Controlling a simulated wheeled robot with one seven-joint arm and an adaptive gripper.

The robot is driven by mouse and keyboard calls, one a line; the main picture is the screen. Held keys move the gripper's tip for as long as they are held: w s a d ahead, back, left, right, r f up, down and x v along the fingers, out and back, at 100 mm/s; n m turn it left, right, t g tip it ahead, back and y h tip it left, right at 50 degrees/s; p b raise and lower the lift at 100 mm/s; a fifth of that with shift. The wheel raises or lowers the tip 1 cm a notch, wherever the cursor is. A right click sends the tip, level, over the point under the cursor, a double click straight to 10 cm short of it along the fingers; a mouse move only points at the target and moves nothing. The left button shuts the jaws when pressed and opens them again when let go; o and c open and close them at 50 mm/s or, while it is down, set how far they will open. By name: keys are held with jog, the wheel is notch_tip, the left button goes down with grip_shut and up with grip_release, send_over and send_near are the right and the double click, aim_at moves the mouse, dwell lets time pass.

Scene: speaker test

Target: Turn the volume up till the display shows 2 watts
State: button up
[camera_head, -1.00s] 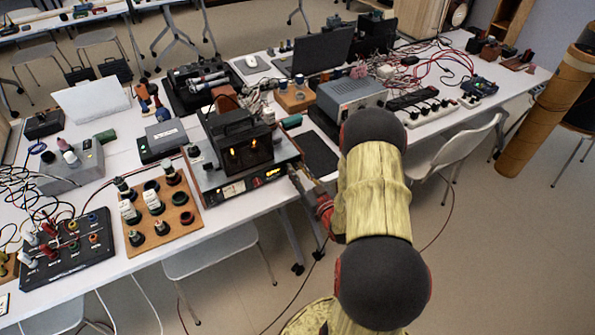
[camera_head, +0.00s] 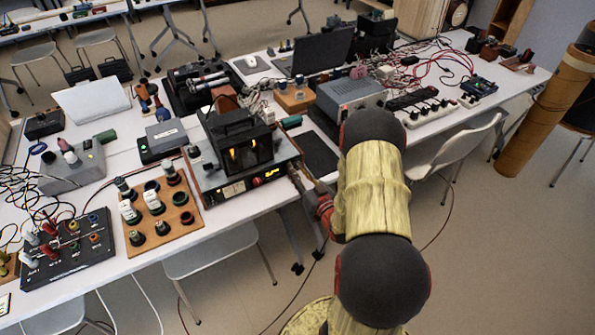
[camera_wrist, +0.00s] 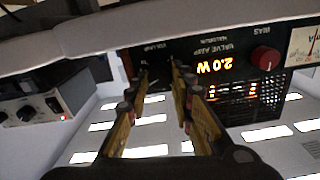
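The valve amplifier (camera_head: 234,185) stands at the front edge of the table, with its lit display (camera_head: 272,173) on the front. In the wrist view the amplifier's front panel (camera_wrist: 236,90) is upside down, and its display (camera_wrist: 214,66) reads 2.0 W. The red bias knob (camera_wrist: 265,57) is beside the display. My gripper (camera_wrist: 161,70) has its two fingertips at the panel just below the "volume" label, one on each side of the dark spot there. The volume knob is hard to make out between them, and a gap shows between the fingers. Contact cannot be told.
A white chair (camera_head: 462,146) is right of my arm. Floor shows in front of the table.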

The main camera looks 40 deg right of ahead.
jog(key=o, duration=0.5)
jog(key=shift+c, duration=0.2)
jog(key=v, duration=1.2)
